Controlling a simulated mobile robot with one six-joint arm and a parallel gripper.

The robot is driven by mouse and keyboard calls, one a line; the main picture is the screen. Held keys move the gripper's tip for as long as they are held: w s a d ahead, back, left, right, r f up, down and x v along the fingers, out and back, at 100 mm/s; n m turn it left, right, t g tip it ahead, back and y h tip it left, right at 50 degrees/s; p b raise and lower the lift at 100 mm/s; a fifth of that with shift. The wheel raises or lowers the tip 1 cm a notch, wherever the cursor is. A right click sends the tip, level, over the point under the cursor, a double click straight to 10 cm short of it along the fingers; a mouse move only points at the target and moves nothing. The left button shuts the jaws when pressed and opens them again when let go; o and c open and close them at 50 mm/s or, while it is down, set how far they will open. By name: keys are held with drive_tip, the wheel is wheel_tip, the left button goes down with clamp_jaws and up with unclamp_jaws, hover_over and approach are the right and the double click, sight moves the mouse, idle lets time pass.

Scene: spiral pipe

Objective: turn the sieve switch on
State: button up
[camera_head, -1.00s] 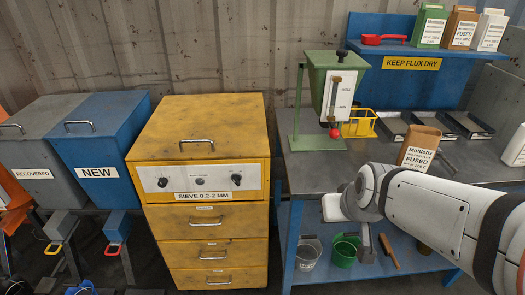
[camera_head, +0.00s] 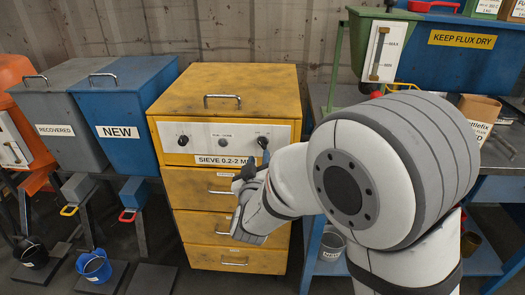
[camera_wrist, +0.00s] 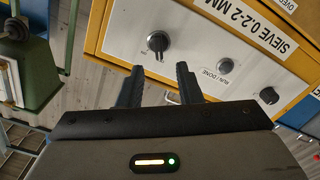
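The yellow sieve cabinet (camera_head: 230,92) stands in the middle of the head view, its white control panel (camera_head: 200,142) marked "SIEVE 0.2-2 MM". The panel has a black left knob (camera_head: 183,141), a round grey "RUN / DONE" part (camera_head: 222,142) and a black right knob (camera_head: 263,142). The labels above the knobs are too small to read. My gripper (camera_head: 262,160) is just below the right knob. In the wrist view, which is turned over, my gripper (camera_wrist: 158,78) is open and empty, with the right knob (camera_wrist: 158,42) beyond its fingertips and apparently not between them.
Drawers with metal handles (camera_head: 222,190) lie below the panel. The blue "NEW" bin (camera_head: 118,95) and grey "RECOVERED" bin (camera_head: 55,105) stand left. A workbench (camera_head: 325,97) with a green hopper (camera_head: 380,45) is close on the right, partly behind my arm.

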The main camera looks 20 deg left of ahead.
sight(263, 145)
drive_tip(key=x, duration=0.7)
drive_tip(key=shift+d, duration=0.1)
drive_tip(key=shift+c, duration=0.4)
drive_tip(key=c, duration=0.6)
drive_tip(key=shift+o, duration=0.2)
drive_tip(key=shift+b, duration=0.5)
drive_tip(key=m+b, duration=0.4)
drive_tip(key=shift+d+f+m+b, duration=0.1)
drive_tip(key=shift+f+m+b, duration=0.2)
drive_tip(key=shift+b, duration=0.1)
drive_tip(key=m+b, duration=0.3)
drive_tip(key=shift+d+r+m+b, duration=0.1)
drive_tip(key=shift+m+b, duration=0.2)
drive_tip(key=shift+d+r+m+b, duration=0.1)
drive_tip(key=shift+m+b, duration=1.5)
drive_tip(key=shift+m, duration=0.3)
